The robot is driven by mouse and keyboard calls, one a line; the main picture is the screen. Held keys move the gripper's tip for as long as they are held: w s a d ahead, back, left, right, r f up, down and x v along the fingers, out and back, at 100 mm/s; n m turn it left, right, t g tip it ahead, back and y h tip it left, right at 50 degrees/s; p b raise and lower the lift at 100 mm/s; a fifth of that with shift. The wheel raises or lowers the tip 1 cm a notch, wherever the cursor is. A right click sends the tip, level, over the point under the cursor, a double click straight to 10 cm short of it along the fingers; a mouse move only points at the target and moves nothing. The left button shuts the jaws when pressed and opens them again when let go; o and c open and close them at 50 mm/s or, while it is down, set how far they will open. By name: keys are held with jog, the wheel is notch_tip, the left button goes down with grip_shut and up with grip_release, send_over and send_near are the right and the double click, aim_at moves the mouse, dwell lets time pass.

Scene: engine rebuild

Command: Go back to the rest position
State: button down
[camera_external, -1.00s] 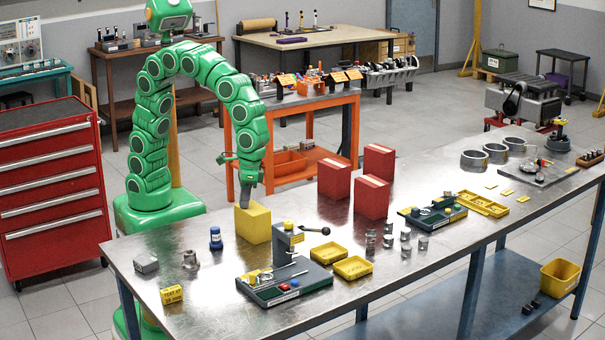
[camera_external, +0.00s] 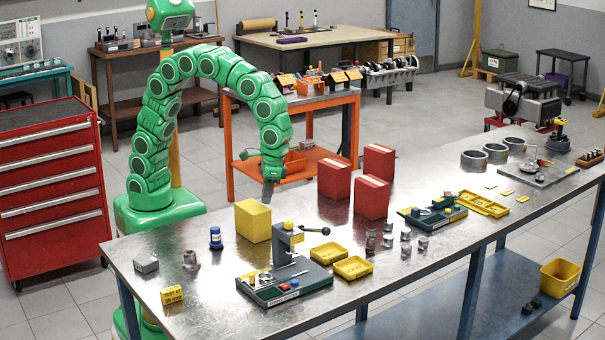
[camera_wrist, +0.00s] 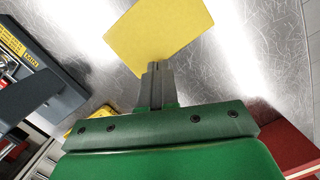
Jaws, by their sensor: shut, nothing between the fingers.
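My gripper (camera_external: 267,190) hangs from the green arm, pointing down, above the back edge of the long metal workbench. Its fingers are shut with nothing between them; they also show closed together in the wrist view (camera_wrist: 155,85). A yellow block (camera_external: 253,222) stands on the bench, to the left of and below the gripper in the external view. In the wrist view the yellow block (camera_wrist: 165,32) lies beyond the fingertips, apart from the gripper as far as I can tell.
Red blocks (camera_external: 334,180) stand on the bench to the right of the gripper. A press on a dark base (camera_external: 300,285) stands in front, with yellow trays (camera_external: 353,268) beside it. An orange cart (camera_external: 315,170) is behind the bench.

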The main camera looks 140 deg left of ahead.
jog(key=shift+w+a, duration=1.2)
jog(key=shift+a, duration=1.15)
jog(key=s+d+r+m, duration=0.1)
jog(key=s+d, duration=0.1)
jog(key=d, duration=0.1)
jog(key=s+d+r+m, duration=0.1)
jog(key=s+d+r, duration=0.1)
jog(key=d, duration=0.1)
jog(key=s+d+r+m, duration=0.1)
jog(key=s+d, duration=0.2)
jog(key=shift+d+r, duration=0.15)
jog(key=shift+r, duration=0.25)
jog(key=s+d+m+y, duration=0.1)
jog(key=s+d+m, duration=0.4)
jog(key=s, duration=0.9)
jog(key=s+d+m, duration=0.5)
jog(key=s+d, duration=0.5)
jog(key=s, duration=0.4)
jog(key=shift+s+r+g+y, duration=0.25)
jog(key=shift+r+g+y, duration=0.15)
jog(key=shift+r, duration=0.05)
